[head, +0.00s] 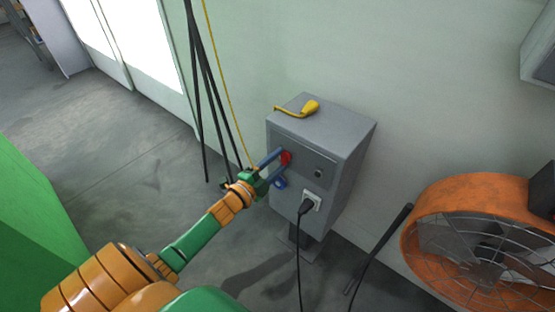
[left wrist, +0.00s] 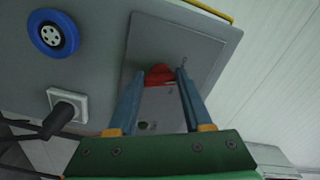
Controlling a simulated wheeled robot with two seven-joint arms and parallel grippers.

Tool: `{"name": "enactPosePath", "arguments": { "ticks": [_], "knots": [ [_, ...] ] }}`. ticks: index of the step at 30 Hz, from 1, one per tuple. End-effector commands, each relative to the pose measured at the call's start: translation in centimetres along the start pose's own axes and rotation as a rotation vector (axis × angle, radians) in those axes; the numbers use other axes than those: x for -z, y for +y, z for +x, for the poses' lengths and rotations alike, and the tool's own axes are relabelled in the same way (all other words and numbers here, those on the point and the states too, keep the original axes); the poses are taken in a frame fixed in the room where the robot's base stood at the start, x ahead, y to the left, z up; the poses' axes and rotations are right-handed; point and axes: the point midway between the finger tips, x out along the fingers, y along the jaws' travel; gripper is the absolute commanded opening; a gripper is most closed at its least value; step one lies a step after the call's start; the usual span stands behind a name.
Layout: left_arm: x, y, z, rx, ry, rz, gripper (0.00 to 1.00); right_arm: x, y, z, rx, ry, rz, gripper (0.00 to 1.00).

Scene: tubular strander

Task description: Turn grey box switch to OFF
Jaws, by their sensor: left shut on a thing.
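The grey box (head: 345,155) stands on a post near the wall, with a red switch (head: 285,157) on its front panel. My left gripper (head: 281,160) reaches the panel from the left, its two blue fingers on either side of the red switch and shut on it. In the left wrist view, the red switch (left wrist: 160,74) shows between the fingertips of my left gripper (left wrist: 159,78). The fingers hide part of the switch, and I cannot read any ON or OFF marking. My right gripper is not in view.
A yellow handle (head: 311,107) lies on top of the box. A blue round socket (left wrist: 52,34) and a white outlet with a black plug (head: 306,205) are on the front. Dark cables hang left. An orange fan (head: 470,195) stands right.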

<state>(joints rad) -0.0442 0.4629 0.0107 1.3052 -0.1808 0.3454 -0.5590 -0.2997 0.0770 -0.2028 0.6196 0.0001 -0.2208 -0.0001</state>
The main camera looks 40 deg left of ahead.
Motion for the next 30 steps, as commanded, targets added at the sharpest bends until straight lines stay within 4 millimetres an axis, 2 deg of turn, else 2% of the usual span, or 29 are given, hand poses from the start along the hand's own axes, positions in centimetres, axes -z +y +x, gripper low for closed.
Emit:
{"name": "enactPosePath", "arguments": {
  "ticks": [6,15,30],
  "knots": [
    [-0.01,-0.01,-0.01,0.0,-0.002,-0.175,0.0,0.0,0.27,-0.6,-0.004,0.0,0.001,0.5],
    [-0.01,0.11,-0.01,0.0,-0.001,-0.344,0.0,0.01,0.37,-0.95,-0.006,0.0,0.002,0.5],
    [0.0,0.24,-0.02,-0.001,-0.001,-0.425,0.0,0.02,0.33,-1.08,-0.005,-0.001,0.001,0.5]
  ]
}}
